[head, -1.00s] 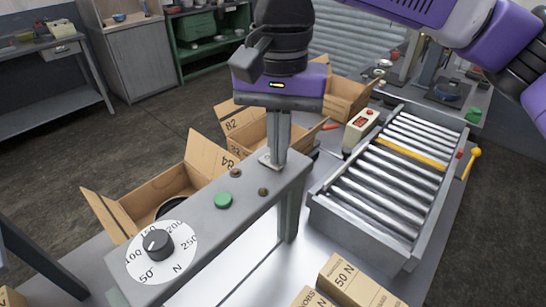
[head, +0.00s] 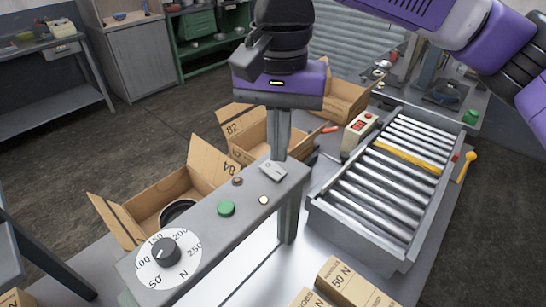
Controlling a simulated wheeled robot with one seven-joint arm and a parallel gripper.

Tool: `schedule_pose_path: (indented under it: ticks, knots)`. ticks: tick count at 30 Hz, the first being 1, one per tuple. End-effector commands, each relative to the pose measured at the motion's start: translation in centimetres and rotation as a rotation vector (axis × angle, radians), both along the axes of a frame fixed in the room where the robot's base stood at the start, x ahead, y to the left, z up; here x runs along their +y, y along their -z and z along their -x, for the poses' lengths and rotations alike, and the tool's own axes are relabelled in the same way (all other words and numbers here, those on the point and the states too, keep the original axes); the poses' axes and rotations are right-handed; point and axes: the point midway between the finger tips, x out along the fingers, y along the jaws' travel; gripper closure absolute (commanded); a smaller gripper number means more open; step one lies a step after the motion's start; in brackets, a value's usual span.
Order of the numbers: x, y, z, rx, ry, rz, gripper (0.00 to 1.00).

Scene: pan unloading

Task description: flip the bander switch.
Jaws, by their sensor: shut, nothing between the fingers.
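The bander's grey top beam (head: 206,207) runs diagonally across the lower middle. It carries a dial marked 50 to 250 N (head: 167,257), a green button (head: 226,208) and two small round lamps. The nearer lamp (head: 264,200) is pale and looks lit; the farther lamp (head: 237,181) is dark. A small switch on a light plate (head: 274,172) sits at the beam's far end. My gripper (head: 278,157) is shut and empty, pointing down just behind the switch. Its fingertips are very close to the switch plate; I cannot tell whether they touch.
Open cartons (head: 165,190) stand behind the beam. Cartons marked 50 N (head: 352,285) lie in front.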

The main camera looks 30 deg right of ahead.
Motion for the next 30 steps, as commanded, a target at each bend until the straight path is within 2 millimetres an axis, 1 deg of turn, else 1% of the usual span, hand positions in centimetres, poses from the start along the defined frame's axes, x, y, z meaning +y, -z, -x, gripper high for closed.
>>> schedule_pose_path:
  ticks: [1, 15, 30]
  knots:
    - [0.0, -0.8, 0.0, 0.0, 0.0, -0.001, 1.0]
    - [0.0, -3.9, 0.0, 0.001, 0.0, -0.001, 1.0]
    - [0.0, -3.9, 0.0, 0.0, 0.0, 0.0, 1.0]
